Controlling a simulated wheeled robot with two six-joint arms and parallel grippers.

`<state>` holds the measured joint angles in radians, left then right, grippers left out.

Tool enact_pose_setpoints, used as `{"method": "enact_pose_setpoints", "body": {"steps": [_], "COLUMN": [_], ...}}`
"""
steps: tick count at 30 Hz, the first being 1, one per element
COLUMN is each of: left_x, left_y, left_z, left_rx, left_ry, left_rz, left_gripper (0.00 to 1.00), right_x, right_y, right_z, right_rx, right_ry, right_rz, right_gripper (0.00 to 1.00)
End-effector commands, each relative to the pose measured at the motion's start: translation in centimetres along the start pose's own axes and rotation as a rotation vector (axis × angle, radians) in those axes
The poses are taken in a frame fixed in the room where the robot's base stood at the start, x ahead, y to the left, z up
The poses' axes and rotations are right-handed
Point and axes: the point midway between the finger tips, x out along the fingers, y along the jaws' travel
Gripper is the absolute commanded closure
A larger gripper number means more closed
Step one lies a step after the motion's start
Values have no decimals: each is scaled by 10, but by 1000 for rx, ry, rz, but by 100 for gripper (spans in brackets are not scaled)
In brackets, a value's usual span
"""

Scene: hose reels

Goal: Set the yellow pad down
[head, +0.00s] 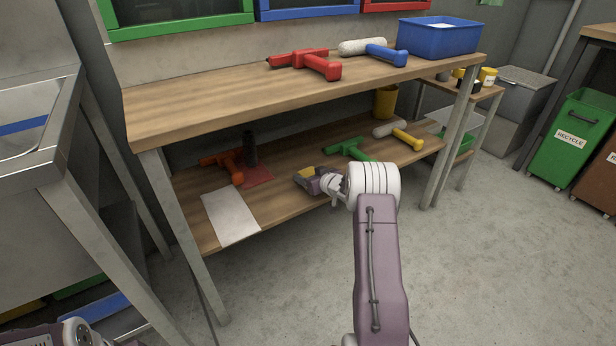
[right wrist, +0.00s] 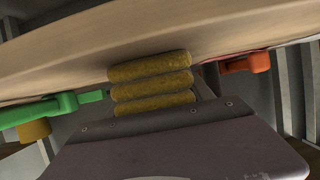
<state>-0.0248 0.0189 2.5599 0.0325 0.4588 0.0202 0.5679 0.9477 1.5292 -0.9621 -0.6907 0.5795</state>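My right gripper (head: 318,182) is at the front of the bench's lower shelf, just over its wood. A yellow piece (head: 303,175) shows at its tip. In the right wrist view this is a dull yellow ribbed block (right wrist: 150,83) in front of a grey screwed plate (right wrist: 165,118) and purple housing. I cannot tell whether it is the yellow pad in my grip or part of the fingers. It looks close to the shelf wood; contact cannot be told. No other yellow pad shows. My left gripper is not clearly in view; only part of my left arm shows at bottom left.
On the lower shelf (head: 285,208) lie a pale sheet (head: 230,216), a red mat (head: 258,174), an orange tool (head: 228,162), a green tool (head: 352,149) and a yellow-handled roller (head: 405,137). A yellow cup (head: 385,101) stands behind. The bench top (head: 200,105) overhangs the shelf.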

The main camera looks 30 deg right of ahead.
Motion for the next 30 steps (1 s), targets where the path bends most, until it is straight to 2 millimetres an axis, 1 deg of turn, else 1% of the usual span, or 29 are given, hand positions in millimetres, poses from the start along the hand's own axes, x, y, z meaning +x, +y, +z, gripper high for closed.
{"method": "enact_pose_setpoints", "body": {"steps": [1, 2, 11, 14, 17, 21, 24, 27, 30], "left_x": [0, 0, 0, -5, -17, -39, -51, -60, -66], "left_y": [0, 0, 0, 0, 0, 1, 1, 1, 1], "left_z": [0, 0, 0, 0, -2, -4, -5, -6, -7], "left_rx": [0, 0, 0, 0, 0, 0, 0, 0, 0], "left_ry": [0, 0, 0, 0, 0, 0, 0, 0, 0], "left_rz": [0, 0, 0, 0, 0, 0, 0, 0, 0], "left_gripper": [15, 15, 15, 15, 15, 15, 15, 15, 15], "right_x": [0, 0, 0, -5, -22, -56, -79, -97, -111], "right_y": [0, 0, 0, 0, 0, 1, 1, 1, 1], "right_z": [0, 0, -1, -5, -8, -10, -10, -8, -6], "right_rx": [0, 0, -1, 0, 2, 4, 2, 3, 1], "right_ry": [-1, -1, -1, -1, -3, -3, -2, -3, -2], "right_rz": [0, 0, 0, 0, 0, 2, 2, 2, 2], "right_gripper": [26, 19, 19, 19, 19, 19, 19, 19, 19]}}
